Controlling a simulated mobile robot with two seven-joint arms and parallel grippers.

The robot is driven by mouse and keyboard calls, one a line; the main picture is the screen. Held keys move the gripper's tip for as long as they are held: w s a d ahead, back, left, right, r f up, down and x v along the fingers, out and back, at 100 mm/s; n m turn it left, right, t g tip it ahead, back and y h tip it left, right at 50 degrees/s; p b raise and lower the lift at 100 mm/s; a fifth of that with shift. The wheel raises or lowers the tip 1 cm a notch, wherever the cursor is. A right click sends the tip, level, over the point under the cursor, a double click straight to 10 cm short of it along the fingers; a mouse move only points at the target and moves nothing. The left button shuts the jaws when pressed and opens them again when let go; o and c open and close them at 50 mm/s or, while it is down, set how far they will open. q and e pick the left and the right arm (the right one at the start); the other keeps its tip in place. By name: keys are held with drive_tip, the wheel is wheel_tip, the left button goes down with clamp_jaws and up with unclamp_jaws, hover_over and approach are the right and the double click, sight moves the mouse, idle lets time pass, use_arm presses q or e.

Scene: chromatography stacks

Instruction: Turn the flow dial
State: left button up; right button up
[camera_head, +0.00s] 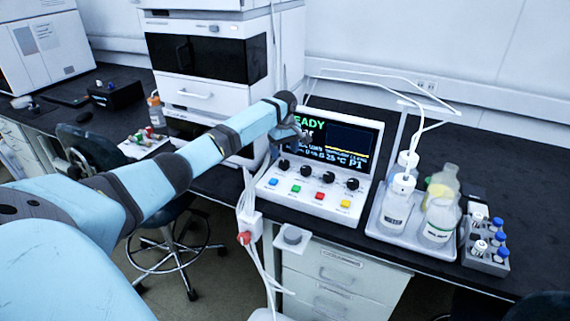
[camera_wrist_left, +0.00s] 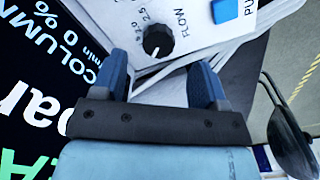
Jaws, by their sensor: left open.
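The flow dial (camera_head: 283,165) is a black knob at the left end of the row of dials on the white control panel (camera_head: 312,205). In the left wrist view the flow dial (camera_wrist_left: 157,42) has a white pointer line and the printed word FLOW beside it. My left gripper (camera_wrist_left: 160,68) is open, its two blue fingers apart with nothing between them. The dial shows just beyond the fingertips, between their lines; I cannot see contact. In the head view my arm hides part of the panel's screen (camera_head: 345,142). My right gripper is not in view.
Blue, green, red and yellow buttons (camera_head: 319,196) lie below the dials. A tray of bottles (camera_head: 400,235) with tubing stands right of the panel, then a vial rack (camera_head: 487,250). The chromatography stack (camera_head: 205,60) stands behind my arm.

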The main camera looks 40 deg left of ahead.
sight(285, 163)
use_arm(q)
wheel_tip(285, 163, down, 5)
drive_tip(key=shift+b, duration=0.3)
drive_tip(key=c, duration=0.9)
